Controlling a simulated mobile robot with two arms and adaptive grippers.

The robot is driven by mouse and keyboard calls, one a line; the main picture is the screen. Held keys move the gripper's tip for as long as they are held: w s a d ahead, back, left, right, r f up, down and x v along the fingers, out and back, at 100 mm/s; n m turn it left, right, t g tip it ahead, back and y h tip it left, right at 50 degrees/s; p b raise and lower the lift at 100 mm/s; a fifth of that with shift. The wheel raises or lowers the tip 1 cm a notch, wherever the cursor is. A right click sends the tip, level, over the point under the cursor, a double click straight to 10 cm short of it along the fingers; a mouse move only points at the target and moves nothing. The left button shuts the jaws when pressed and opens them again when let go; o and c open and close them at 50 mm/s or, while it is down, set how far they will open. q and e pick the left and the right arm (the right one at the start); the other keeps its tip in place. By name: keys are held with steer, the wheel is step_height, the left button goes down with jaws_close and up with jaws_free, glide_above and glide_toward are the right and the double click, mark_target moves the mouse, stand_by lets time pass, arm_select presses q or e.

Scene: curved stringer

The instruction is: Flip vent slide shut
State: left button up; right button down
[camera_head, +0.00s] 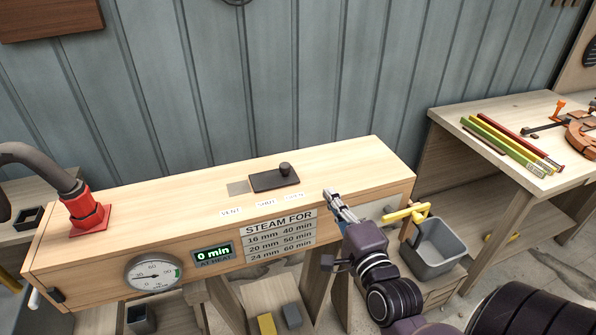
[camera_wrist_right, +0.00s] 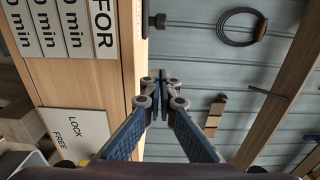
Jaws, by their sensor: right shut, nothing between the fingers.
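The vent slide (camera_head: 268,183) is a dark flat plate with a round black knob (camera_head: 285,169), on top of the long wooden steam box (camera_head: 160,205). A grey square patch (camera_head: 238,187), apparently the vent, lies uncovered at its left. Labels reading VENT, SHUT and OPEN lie in front; the knob is nearest the OPEN end. My right gripper (camera_head: 328,192) is shut and empty, near the box's front top edge, right of the slide and apart from it. In the wrist view its fingertips (camera_wrist_right: 157,83) meet, and a dark knob (camera_wrist_right: 158,21) shows beyond the box edge. My left gripper is out of view.
A red fitting with a hose (camera_head: 88,213) stands on the box's left end. A yellow handle (camera_head: 405,213) is at its right end, by a grey bin (camera_head: 437,250). A side table (camera_head: 500,118) holds colored strips and clamps. The box top around the slide is clear.

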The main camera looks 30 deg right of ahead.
mark_target(299, 180)
steer(key=p+x, duration=0.3)
steer(key=x, duration=0.6)
steer(key=shift+w+r, duration=0.1)
steer(key=shift+r, duration=0.05)
steer(key=shift+w+a+p, duration=0.8)
steer(key=shift+w+a, duration=0.5)
steer(key=shift+a, duration=0.45)
steer(key=shift+d, duration=0.15)
steer(key=shift+w+f, duration=0.15)
steer(key=shift+f, duration=0.1)
